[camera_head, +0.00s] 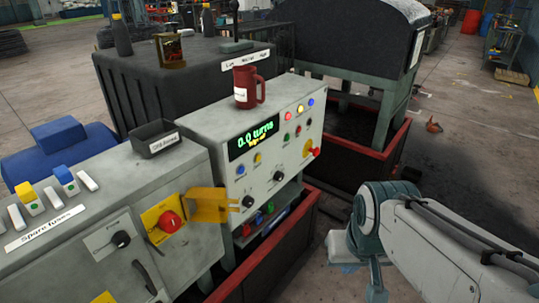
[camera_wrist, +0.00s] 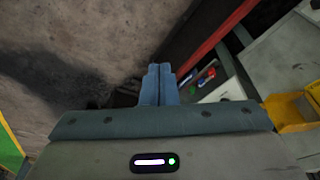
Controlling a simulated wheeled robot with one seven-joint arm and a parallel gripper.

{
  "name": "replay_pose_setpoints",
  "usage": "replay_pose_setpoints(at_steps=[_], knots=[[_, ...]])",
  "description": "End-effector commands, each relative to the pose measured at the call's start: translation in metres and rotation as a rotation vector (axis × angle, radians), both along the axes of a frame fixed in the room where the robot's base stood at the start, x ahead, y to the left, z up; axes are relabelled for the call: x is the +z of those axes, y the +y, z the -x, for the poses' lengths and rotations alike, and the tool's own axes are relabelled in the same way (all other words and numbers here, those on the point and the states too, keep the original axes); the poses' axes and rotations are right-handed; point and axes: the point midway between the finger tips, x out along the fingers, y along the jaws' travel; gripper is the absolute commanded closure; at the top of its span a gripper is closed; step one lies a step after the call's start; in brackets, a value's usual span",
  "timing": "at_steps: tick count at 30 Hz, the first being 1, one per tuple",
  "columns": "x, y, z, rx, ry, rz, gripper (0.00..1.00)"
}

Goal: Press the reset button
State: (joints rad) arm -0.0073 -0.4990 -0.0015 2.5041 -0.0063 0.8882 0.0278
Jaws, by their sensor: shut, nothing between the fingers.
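The grey control panel (camera_head: 275,150) faces the right side of the head view. Its green display (camera_head: 253,135) reads "0.0 turns", with a smaller yellow line below. Several small coloured buttons or lamps sit on it, including a blue one (camera_head: 240,169), a yellow one (camera_head: 257,158) and a green one (camera_head: 287,137). Their labels are too small to read, so I cannot tell which is the reset button. A larger red knob on yellow (camera_head: 311,150) is at its right end. My gripper (camera_wrist: 158,68) is shut and empty, with blue fingertips, to the right of the panel and apart from it.
A red mug (camera_head: 247,88) stands on the panel top. A yellow bracket (camera_head: 208,205) sticks out beside a red rotary switch (camera_head: 169,222). A red-edged trough (camera_head: 265,262) lies below the panel.

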Motion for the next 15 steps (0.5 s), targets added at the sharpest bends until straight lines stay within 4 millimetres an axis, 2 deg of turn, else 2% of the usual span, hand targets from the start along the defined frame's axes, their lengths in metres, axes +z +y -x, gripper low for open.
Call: replay_pose_setpoints(at_steps=[11, 15], knots=[[0.000, 0.000, -0.001, -0.005, -0.002, -0.001, 1.00], [-0.006, 0.003, -0.016, -0.082, -0.037, -0.016, 1.00]])
